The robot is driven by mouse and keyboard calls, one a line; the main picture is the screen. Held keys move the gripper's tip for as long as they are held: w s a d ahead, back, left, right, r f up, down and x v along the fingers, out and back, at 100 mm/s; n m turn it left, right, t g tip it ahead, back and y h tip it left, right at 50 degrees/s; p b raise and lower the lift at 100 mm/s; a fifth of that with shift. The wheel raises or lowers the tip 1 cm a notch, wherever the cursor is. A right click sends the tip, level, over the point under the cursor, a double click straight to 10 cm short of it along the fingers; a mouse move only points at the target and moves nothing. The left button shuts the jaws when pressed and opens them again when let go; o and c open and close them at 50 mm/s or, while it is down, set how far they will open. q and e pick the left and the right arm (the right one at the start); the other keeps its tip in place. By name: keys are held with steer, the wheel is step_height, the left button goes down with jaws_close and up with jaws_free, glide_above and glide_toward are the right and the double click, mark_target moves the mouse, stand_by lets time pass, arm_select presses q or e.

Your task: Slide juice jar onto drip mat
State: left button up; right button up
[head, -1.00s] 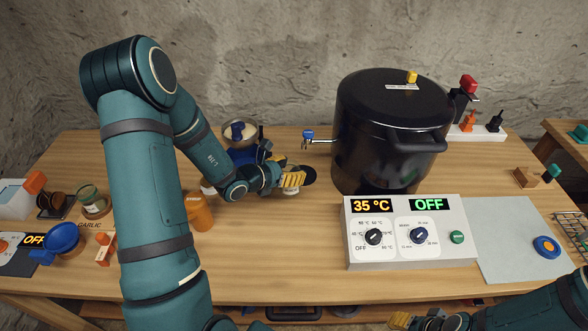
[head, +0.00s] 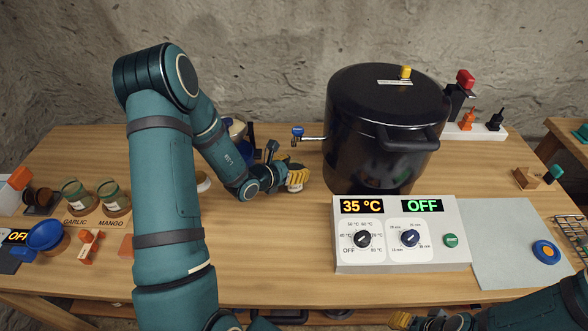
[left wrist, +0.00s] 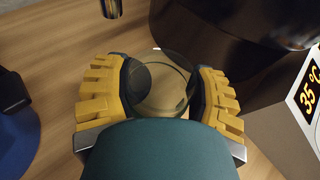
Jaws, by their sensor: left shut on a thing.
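My left gripper (head: 296,178) is shut on the clear glass juice jar (left wrist: 168,92), which stands upright between its yellow fingers near the pot's tap (head: 312,138). In the head view the fingers cover most of the jar. In the left wrist view a dark round patch (left wrist: 137,78), perhaps the drip mat, shows through the glass; I cannot tell whether the jar rests on it.
The large black pot (head: 385,130) stands right of the jar, with the control box (head: 402,234) in front of it. A grey mat (head: 512,240) lies at the right. Garlic and mango jars (head: 96,200) stand at the left. The wood in front of my left gripper is clear.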

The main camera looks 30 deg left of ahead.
arm_select(q)
steer(key=shift+w+a+b, duration=0.15)
steer(key=shift+w+a, duration=0.45)
steer(key=shift+w, duration=0.35)
steer(key=shift+w+a+b, duration=0.15)
steer(key=shift+w+a, duration=0.4)
steer(key=shift+w, duration=0.45)
steer(key=shift+w+a+b, duration=0.15)
steer(key=shift+w+a, duration=0.45)
steer(key=shift+w, duration=0.35)
steer(key=shift+w+a, duration=0.1)
steer(key=shift+w, duration=0.05)
steer(key=shift+f+b, duration=0.3)
steer(key=shift+b, duration=0.2)
steer(key=shift+f+b, duration=0.35)
steer(key=shift+b, duration=0.05)
steer(key=o, duration=1.4)
steer(key=v, duration=1.2)
